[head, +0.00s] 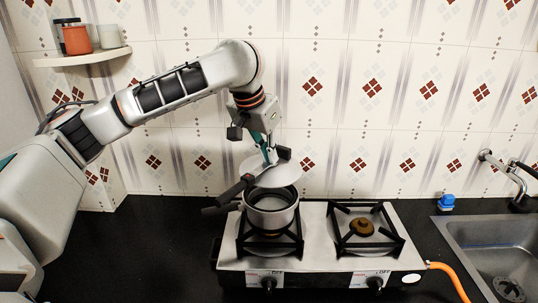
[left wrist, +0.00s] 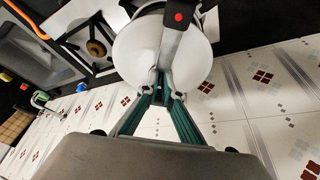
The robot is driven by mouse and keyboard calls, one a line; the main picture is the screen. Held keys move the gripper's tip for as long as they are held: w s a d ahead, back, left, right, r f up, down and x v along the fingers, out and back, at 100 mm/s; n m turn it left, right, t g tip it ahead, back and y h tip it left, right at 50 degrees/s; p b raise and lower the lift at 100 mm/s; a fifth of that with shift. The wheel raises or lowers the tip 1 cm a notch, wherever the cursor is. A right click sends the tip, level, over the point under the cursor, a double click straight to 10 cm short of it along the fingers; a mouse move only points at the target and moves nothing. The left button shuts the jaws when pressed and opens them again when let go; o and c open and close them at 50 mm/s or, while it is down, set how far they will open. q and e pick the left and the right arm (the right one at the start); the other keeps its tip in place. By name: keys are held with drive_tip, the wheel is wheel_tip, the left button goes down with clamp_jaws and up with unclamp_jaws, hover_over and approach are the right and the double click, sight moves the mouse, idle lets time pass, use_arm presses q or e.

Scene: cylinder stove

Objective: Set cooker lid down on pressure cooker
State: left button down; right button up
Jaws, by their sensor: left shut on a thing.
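My left gripper (head: 265,150) is shut on the cooker lid (head: 277,176), a pale disc with a dark handle. In the head view the lid hangs tilted just above and behind the open mouth of the pressure cooker (head: 270,217). In the left wrist view the fingertips (left wrist: 161,84) pinch the lid near its edge, and the lid (left wrist: 140,50) fills the top middle. A red dot shows on its dark handle. The cooker stands upright on the left burner, with its dark handle pointing left. Whether the lid touches the rim, I cannot tell. My right gripper is not in view.
The stove (head: 318,258) has a free right burner (head: 362,228). An orange hose leaves its right side. A sink (head: 497,258) and a blue-topped item (head: 446,202) are at right. A shelf (head: 83,58) with jars is at upper left. The tiled wall stands close behind.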

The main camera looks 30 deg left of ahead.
sight(263, 166)
use_arm(q)
drive_tip(key=shift+w+f, duration=0.1)
drive_tip(key=shift+f, duration=3.6)
drive_tip(key=shift+f, duration=0.3)
drive_tip(key=c, duration=2.2)
unclamp_jaws()
drive_tip(key=shift+o, duration=0.2)
drive_tip(key=shift+v, duration=4)
